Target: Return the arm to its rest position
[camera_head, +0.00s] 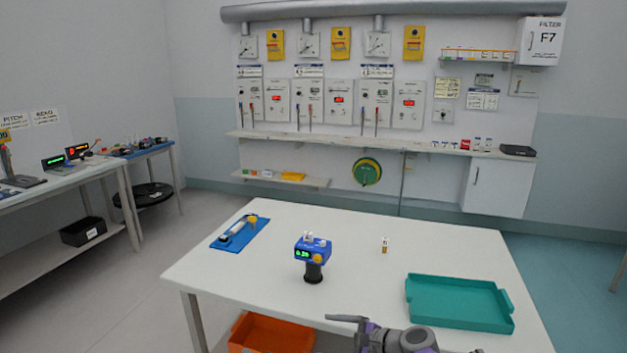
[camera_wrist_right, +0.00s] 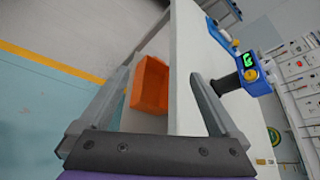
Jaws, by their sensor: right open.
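My right gripper (camera_wrist_right: 165,72) is open and empty, its two grey fingers spread wide in the right wrist view. The gap between them faces the table edge and the orange bin. In the head view, part of my right arm, grey and purple, shows at the bottom, in front of the table's near edge. A blue device with a green display (camera_head: 313,248) stands upright on a black base on the table; it also shows beyond the fingers in the wrist view (camera_wrist_right: 249,66), apart from them. My left arm and gripper are not in view.
The white table (camera_head: 345,225) carries a blue mat (camera_head: 228,243) with a tool at left, a small vial (camera_head: 384,246) and a teal tray (camera_head: 460,285) at right. An orange bin (camera_head: 270,335) sits low below the near edge. The table's middle has free room.

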